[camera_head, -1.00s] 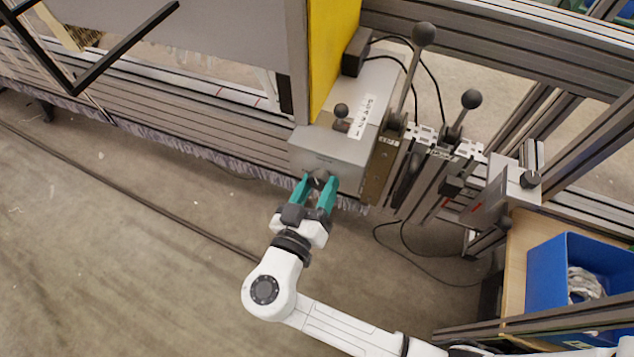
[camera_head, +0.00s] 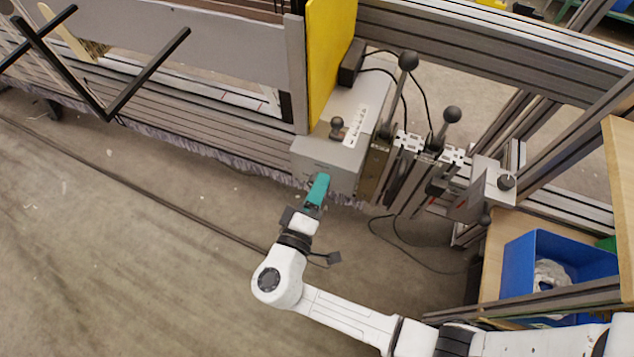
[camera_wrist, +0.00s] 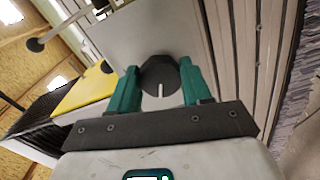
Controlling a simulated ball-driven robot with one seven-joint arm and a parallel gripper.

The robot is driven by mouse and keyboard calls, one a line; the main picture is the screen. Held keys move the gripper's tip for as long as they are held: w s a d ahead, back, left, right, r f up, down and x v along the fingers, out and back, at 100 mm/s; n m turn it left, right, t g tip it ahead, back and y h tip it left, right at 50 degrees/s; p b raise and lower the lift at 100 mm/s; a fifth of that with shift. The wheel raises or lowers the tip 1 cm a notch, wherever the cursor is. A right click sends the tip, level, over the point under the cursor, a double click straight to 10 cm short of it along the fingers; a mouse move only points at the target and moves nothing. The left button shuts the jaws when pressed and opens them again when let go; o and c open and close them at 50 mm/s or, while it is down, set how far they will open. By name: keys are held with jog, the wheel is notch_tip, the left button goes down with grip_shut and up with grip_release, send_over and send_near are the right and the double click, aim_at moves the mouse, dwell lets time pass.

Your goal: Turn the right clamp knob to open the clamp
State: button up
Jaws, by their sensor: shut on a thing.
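The clamp knob is a dark round knob (camera_wrist: 160,76) with a white pointer line, on the front face of a grey box (camera_head: 328,158). In the wrist view the knob sits between the two teal fingers of my gripper (camera_wrist: 160,82), which is shut on it. The white line points toward my gripper's palm. In the head view my gripper (camera_head: 319,180) reaches the lower front of the grey box, with one finger seen edge-on in front of the other. The knob is hidden there.
Levers with black balls (camera_head: 408,62) stand right of the box, and a small dark ball knob (camera_head: 337,123) is on its top. A yellow panel (camera_head: 330,60) rises behind. A blue bin (camera_head: 520,275) is at right. The floor at left is clear.

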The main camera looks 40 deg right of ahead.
jog(key=shift+r+n+p, duration=0.15)
jog(key=shift+n+p, duration=2.65)
jog(key=shift+n, duration=1.3)
jog(key=o, duration=1.1)
jog(key=shift+c, duration=0.2)
jog(key=shift+a, duration=0.1)
jog(key=v, duration=1)
jog(key=shift+s+a, duration=0.2)
jog(key=shift+a, duration=0.1)
